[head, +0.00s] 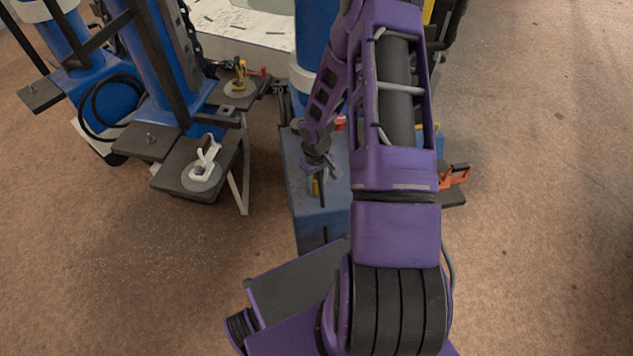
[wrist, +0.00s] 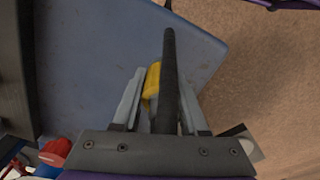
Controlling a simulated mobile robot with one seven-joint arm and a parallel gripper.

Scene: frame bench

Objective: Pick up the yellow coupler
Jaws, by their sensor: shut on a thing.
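My gripper (head: 318,174) is low over a blue box-like surface (head: 309,228) in the head view. In the wrist view its two grey fingers (wrist: 160,98) stand on either side of a yellow piece (wrist: 152,84), the yellow coupler as far as shows. The gripper is shut on it. A long dark rod runs in front of the yellow piece and hides part of it. A bit of yellow also shows below the gripper in the head view (head: 314,187). Whether the coupler touches the blue surface cannot be told.
Another yellow piece (head: 240,75) stands on a grey disc at the upper left. A white piece (head: 205,158) sits on a dark plate at left. An orange piece (head: 455,176) is right of my arm. A red part (wrist: 55,152) is at lower left. Brown floor at right is clear.

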